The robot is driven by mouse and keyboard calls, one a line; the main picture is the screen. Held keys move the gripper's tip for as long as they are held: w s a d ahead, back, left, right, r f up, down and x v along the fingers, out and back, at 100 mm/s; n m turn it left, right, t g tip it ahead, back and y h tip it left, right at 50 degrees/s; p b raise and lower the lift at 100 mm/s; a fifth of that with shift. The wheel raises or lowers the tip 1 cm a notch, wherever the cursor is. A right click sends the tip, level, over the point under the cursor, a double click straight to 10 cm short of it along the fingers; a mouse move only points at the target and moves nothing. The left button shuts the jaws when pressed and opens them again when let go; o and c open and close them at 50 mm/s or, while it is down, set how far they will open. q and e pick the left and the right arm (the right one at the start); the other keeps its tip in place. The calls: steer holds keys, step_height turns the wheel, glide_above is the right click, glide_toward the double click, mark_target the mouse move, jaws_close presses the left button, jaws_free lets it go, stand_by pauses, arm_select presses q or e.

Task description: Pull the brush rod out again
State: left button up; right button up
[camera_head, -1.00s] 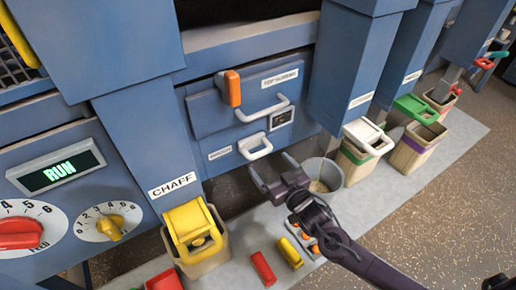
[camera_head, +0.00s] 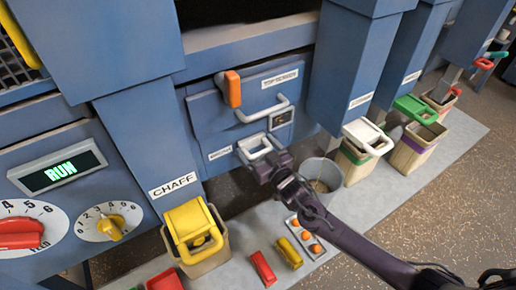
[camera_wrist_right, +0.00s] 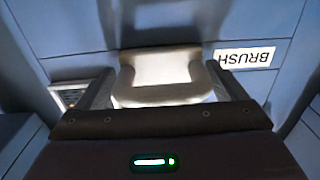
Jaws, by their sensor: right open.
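The brush rod's white handle (camera_head: 255,145) sticks out of the blue machine front, to the right of the BRUSH label (camera_head: 220,153). My right gripper (camera_head: 262,158) is at this handle and covers part of it. In the right wrist view the white handle (camera_wrist_right: 165,72) lies between the two fingers of my open gripper (camera_wrist_right: 163,92), with the BRUSH label (camera_wrist_right: 246,57) to its right, upside down. The rod behind the handle is hidden. My left gripper is not in view.
Above are the top screen drawer handle (camera_head: 262,108), an orange lever (camera_head: 233,88) and a small dark gauge (camera_head: 281,119). A grey bucket (camera_head: 322,172) stands right of my gripper. Below are a yellow-lidded chaff bin (camera_head: 193,230), red and yellow blocks and a tray (camera_head: 305,238).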

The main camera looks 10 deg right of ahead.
steer(key=c, duration=1.1)
steer(key=shift+o, duration=0.2)
steer(key=p+v, duration=1)
steer(key=v, duration=1.2)
steer(key=shift+d, duration=0.15)
steer(key=o, duration=1)
steer(key=shift+s, duration=0.1)
steer(key=shift+o, duration=0.3)
steer(key=shift+s+d, duration=0.1)
steer(key=shift+s+r, duration=0.1)
